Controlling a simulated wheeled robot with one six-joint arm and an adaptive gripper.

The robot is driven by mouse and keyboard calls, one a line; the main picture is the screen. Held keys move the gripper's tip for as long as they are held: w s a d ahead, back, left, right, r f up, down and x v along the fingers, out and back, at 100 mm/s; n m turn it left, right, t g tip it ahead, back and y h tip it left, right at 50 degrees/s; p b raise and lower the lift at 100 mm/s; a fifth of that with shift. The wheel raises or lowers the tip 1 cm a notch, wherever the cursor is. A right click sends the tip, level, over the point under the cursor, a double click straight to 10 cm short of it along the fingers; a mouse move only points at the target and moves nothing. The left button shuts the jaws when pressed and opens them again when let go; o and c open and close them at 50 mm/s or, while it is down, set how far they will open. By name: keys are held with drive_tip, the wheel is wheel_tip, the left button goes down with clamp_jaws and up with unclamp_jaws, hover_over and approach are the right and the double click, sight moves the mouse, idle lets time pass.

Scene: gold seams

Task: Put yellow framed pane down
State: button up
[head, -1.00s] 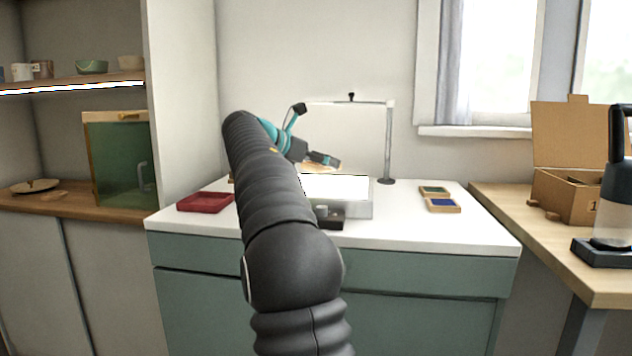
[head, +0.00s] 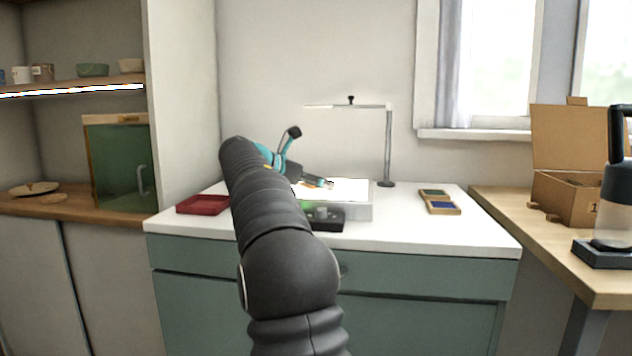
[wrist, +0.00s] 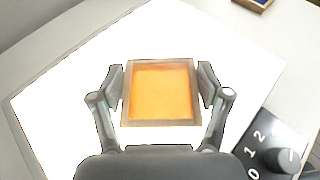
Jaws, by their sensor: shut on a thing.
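The yellow framed pane (wrist: 162,92) is square, with a glowing amber middle and a grey-brown frame. In the wrist view my gripper (wrist: 161,86) has one finger against each side of its frame. The pane lies flat over the bright white light panel (wrist: 70,105); I cannot tell whether it touches it. In the head view my gripper (head: 318,182) is low over the light panel (head: 357,211), and my arm hides part of the panel's left side. The pane is hard to make out there.
A dark knob box (head: 327,217) with a green glow stands at the panel's front. A red tray (head: 203,205) is to the left. Green (head: 434,193) and blue (head: 443,207) framed panes lie to the right. A lamp stand (head: 388,150) rises behind.

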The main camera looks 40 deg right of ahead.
drive_tip(key=o, duration=1.3)
drive_tip(key=shift+f+b, duration=0.25)
drive_tip(key=shift+b, duration=0.5)
drive_tip(key=p+v, duration=0.3)
drive_tip(key=v, duration=1.1)
drive_tip(key=shift+w+f, duration=0.1)
drive_tip(key=shift+f, duration=0.05)
drive_tip(key=shift+a, duration=0.1)
